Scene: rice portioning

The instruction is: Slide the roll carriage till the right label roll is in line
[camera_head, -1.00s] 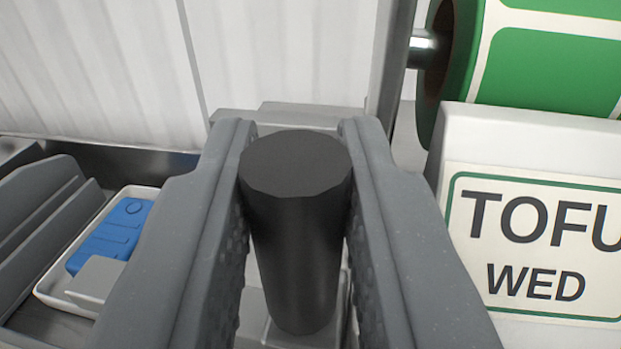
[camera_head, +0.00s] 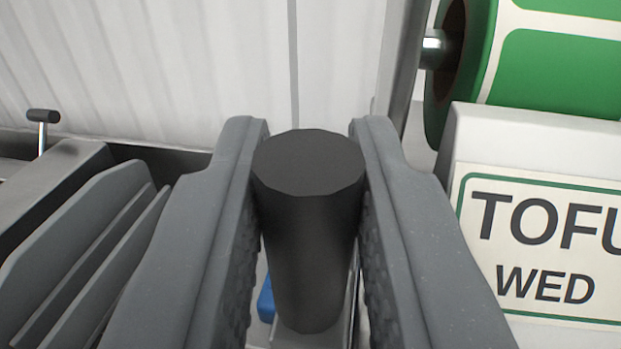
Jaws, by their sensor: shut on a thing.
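My gripper (camera_head: 309,190) is shut on an upright black cylindrical handle (camera_head: 308,235), with one finger on each side of it. To the right is a green label roll (camera_head: 560,70) on a metal spindle (camera_head: 434,50). Below the roll is a white plate (camera_head: 530,130) with a card (camera_head: 545,250) that reads "TOFU" and "WED", cut off by the right edge. The foot of the handle and most of the carriage are hidden behind my fingers. Other rolls are not in view.
Grey slanted fins (camera_head: 85,255) stand at the left. A small black-topped lever (camera_head: 43,118) is behind them. A bit of a blue thing (camera_head: 266,300) shows beneath my gripper. A pale ribbed wall (camera_head: 150,70) closes the back.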

